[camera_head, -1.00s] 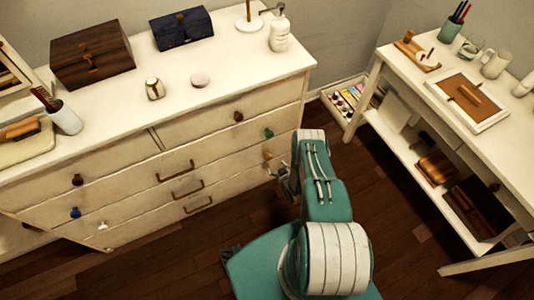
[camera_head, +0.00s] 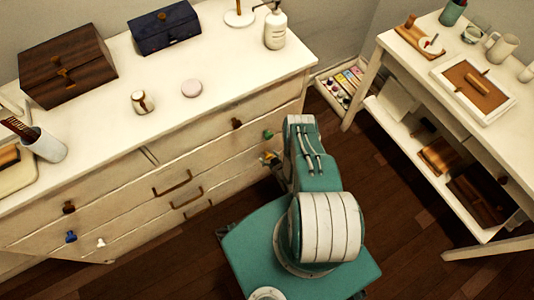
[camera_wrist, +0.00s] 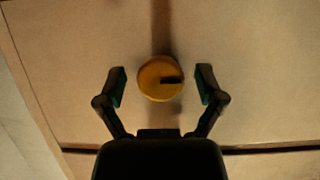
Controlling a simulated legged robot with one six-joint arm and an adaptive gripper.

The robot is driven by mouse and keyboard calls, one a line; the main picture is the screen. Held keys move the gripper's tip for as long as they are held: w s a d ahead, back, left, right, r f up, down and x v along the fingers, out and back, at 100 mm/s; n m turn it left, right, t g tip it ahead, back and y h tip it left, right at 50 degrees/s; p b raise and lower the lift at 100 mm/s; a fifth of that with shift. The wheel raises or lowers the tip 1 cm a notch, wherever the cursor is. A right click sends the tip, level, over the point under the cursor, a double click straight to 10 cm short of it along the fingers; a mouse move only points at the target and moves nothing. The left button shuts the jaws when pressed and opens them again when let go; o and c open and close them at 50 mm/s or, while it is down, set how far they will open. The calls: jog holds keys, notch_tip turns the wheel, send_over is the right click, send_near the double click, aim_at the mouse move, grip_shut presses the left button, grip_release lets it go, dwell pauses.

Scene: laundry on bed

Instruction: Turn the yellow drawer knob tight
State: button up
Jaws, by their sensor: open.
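The yellow knob (camera_wrist: 158,78) is round, with a dark slot-like mark on its face, and sits near the middle of the wrist view on a pale drawer front (camera_wrist: 250,105). My gripper (camera_wrist: 161,86) is open, with one finger on each side of the knob. Gaps show between the fingers and the knob; its depth relative to the knob is hard to judge. In the head view my gripper (camera_head: 269,160) is small and dark at the dresser's (camera_head: 105,215) right end, where it largely covers the yellow knob.
A green knob (camera_head: 267,135) is just above my gripper, and a brown knob (camera_head: 237,124) is further left. Bronze handles (camera_head: 187,197) are on the drawers to the left. A white side table (camera_head: 395,50) stands to the right, with dark wooden floor (camera_head: 365,175) between.

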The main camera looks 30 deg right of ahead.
jog(key=c, duration=1.1)
jog(key=shift+c, duration=0.2)
jog(key=shift+d+r+m+y, duration=0.1)
jog(key=shift+m+y, duration=1.1)
jog(key=shift+m, duration=0.3)
jog(key=shift+w, duration=0.1)
jog(key=o, duration=1.1)
jog(key=shift+o, duration=0.2)
